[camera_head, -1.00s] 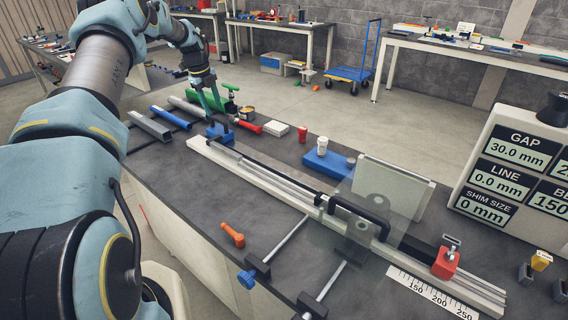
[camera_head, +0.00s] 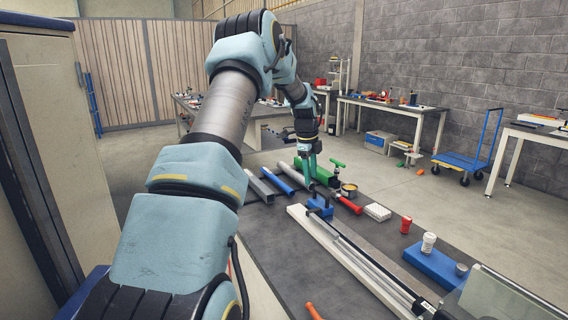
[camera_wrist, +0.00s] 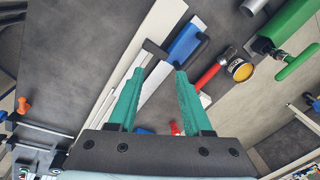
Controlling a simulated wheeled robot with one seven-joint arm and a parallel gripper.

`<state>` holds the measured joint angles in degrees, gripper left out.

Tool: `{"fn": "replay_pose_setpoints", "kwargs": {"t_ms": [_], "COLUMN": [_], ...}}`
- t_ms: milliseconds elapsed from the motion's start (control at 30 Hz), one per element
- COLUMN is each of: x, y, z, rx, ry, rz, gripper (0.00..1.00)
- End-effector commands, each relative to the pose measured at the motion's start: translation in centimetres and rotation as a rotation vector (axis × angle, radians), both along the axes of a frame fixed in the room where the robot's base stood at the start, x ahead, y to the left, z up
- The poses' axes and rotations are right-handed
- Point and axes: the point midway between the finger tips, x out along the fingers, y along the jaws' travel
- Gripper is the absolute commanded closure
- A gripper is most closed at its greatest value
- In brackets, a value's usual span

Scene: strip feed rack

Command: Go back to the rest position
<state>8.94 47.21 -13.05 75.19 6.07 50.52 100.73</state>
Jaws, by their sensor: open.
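My gripper (camera_wrist: 158,88) has two green fingers, spread apart with nothing between them, in the wrist view. In the wrist view the blue block (camera_wrist: 186,40) with a dark bar lies beyond the fingertips. The long white strip rack (camera_head: 350,262) runs from near the block toward the lower right. My arm reaches out over the bench.
A red-handled tool (camera_head: 347,204), a tin (camera_head: 349,190) and a green channel (camera_head: 318,172) lie near my gripper. A blue tray (camera_head: 433,264) with a white bottle stands right. An orange handle (camera_head: 313,311) is at the lower edge. A tall cabinet (camera_head: 40,120) stands left.

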Motion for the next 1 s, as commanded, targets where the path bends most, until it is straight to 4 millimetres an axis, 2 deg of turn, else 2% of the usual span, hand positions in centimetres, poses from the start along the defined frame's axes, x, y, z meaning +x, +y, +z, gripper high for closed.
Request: {"fn": "replay_pose_setpoints", "kwargs": {"t_ms": [33,100,167,300,500,633,700,800,1000], "x": [-2.0,-4.6,-7.0,-13.4,-23.6,-29.3,-31.5,-33.4,-34.0], "y": [1.4,3.2,4.8,8.7,14.0,16.2,16.9,17.5,17.7], "z": [0.7,1.4,1.8,2.4,2.2,1.6,1.3,0.9,0.8], "rx": [0.001,-0.005,-0.012,-0.038,-0.099,-0.14,-0.159,-0.175,-0.18], "ry": [0.01,0.022,0.033,0.056,0.082,0.1,0.109,0.116,0.119], "rz": [0.126,0.316,0.482,0.882,1.455,1.751,1.862,1.964,1.997], "gripper": [0.5,0.5,0.5,0.5,0.5,0.5,0.5,0.5,0.5]}}
